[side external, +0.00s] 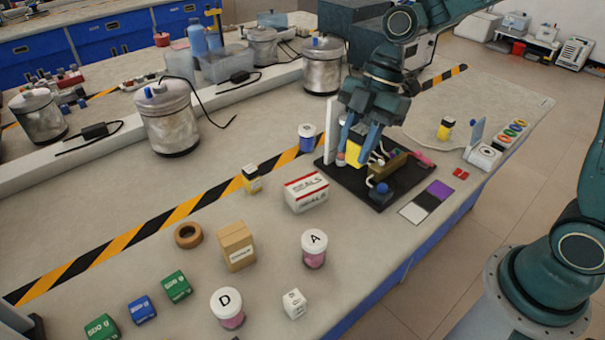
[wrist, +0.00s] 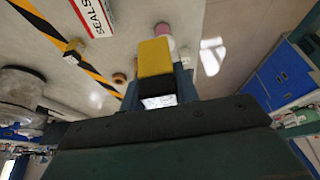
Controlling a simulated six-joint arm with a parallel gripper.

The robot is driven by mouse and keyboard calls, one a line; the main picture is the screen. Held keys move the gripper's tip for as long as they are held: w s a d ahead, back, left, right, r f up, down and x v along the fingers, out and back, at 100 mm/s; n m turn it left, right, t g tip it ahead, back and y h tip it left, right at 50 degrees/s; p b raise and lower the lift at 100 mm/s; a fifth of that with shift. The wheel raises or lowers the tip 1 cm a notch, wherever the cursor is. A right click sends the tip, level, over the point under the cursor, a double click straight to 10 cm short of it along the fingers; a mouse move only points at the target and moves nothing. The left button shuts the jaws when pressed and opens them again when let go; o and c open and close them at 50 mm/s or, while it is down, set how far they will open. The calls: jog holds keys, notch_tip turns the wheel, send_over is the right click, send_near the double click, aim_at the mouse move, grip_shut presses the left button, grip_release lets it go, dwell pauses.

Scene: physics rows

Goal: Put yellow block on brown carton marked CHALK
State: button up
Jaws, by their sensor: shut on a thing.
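A yellow block (side external: 354,153) is held between the blue fingers of my gripper (side external: 363,147), above the black board. In the wrist view the yellow block (wrist: 155,57) fills the middle, with a black and white part at its near end. A brown carton (side external: 237,249) stands upright on the table in the side view, left of and nearer than my gripper. It has a small white label, too small to read surely. My gripper is well apart from the carton. I cannot make out the carton in the wrist view.
A white SEALS box (side external: 306,194) stands between the black board (side external: 365,186) and the carton. A white post (side external: 331,130) rises beside my gripper.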

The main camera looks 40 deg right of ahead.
jog(key=w+a+r, duration=0.5)
jog(key=w+a, duration=0.2)
jog(key=a, duration=0.4)
notch_tip(320, 180, up, 4)
send_over(221, 240)
jog(key=d, duration=0.2)
jog(key=shift+r, duration=0.15)
notch_tip(221, 240, down, 20)
dwell(0.4)
jog(key=o, duration=1)
